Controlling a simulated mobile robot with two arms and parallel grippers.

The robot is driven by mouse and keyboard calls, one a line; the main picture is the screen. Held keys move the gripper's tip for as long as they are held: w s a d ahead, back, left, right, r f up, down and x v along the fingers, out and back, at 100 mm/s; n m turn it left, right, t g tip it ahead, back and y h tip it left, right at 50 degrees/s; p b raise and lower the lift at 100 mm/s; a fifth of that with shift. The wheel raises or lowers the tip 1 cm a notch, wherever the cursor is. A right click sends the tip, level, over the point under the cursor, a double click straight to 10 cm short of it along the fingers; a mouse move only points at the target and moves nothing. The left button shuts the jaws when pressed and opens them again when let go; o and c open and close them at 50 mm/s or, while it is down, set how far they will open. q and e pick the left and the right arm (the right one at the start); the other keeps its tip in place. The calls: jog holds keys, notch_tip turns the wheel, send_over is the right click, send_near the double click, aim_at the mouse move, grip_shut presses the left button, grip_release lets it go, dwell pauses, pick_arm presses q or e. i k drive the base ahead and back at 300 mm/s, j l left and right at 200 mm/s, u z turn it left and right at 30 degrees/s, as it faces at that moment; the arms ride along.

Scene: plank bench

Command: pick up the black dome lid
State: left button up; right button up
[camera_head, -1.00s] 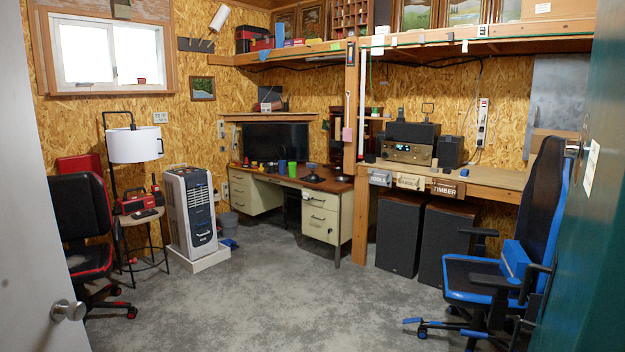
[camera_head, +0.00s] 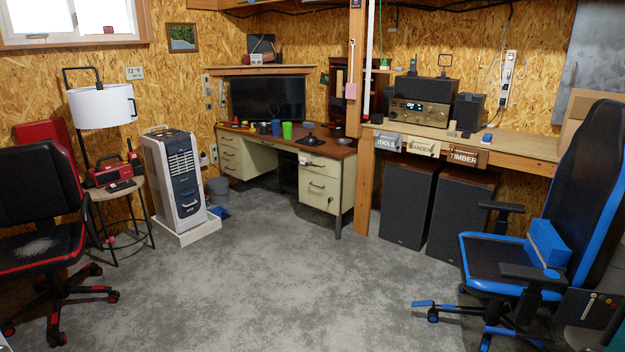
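On the brown top of the cream metal desk (camera_head: 325,149), in the middle distance, a small dark round shape (camera_head: 308,126) stands to the right of a green cup (camera_head: 287,130). A second low black item (camera_head: 310,141) lies nearer the desk's front edge. Both are small in the view, and I cannot tell for sure which is the black dome lid. Neither of my grippers is in view.
Blue cup (camera_head: 276,127) and several small items share the desktop. Grey floor ahead is open. A blue-black chair (camera_head: 585,200) stands right, before the workbench (camera_head: 520,146) and speakers (camera_head: 405,200).

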aim_at(310, 139)
jog(key=i+u, duration=0.25)
jog(key=i, duration=2.4)
